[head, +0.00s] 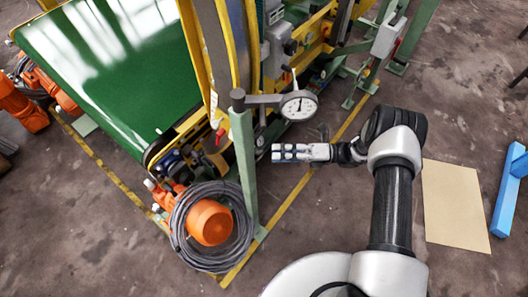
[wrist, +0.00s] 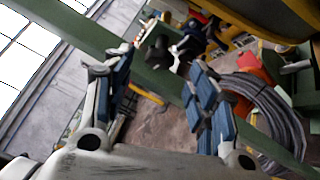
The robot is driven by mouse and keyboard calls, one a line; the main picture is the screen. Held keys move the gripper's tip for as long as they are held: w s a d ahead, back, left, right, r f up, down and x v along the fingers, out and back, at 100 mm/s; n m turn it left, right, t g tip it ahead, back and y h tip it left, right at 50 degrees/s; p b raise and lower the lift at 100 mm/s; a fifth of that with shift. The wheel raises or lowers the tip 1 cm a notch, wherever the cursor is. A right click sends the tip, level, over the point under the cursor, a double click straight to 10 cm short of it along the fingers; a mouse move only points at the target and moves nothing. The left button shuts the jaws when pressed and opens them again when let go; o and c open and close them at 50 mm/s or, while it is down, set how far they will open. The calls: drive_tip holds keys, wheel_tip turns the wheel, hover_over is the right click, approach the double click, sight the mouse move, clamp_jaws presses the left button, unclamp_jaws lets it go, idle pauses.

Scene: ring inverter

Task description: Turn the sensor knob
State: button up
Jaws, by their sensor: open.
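In the wrist view a dark, lobed knob (wrist: 157,51) sits on a green post (wrist: 65,25) that runs diagonally across the picture. It looks like the sensor knob and shows between my fingertips, some way beyond them. My gripper (wrist: 161,62) is open with nothing between its fingers. In the head view my gripper (head: 275,153) points left towards the upright green post (head: 244,165), just apart from it. The knob cannot be made out in the head view.
A machine with a green conveyor belt (head: 120,60) and yellow frame stands behind the post. A coiled grey cable (head: 190,250) with an orange drum (head: 210,222) lies at the post's foot. The floor right of my arm holds a tan sheet (head: 453,205) and a blue beam (head: 508,190).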

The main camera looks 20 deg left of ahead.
drive_tip(key=x, duration=0.5)
drive_tip(key=shift+a, duration=0.2)
drive_tip(key=shift+c, duration=0.5)
drive_tip(key=c, duration=1)
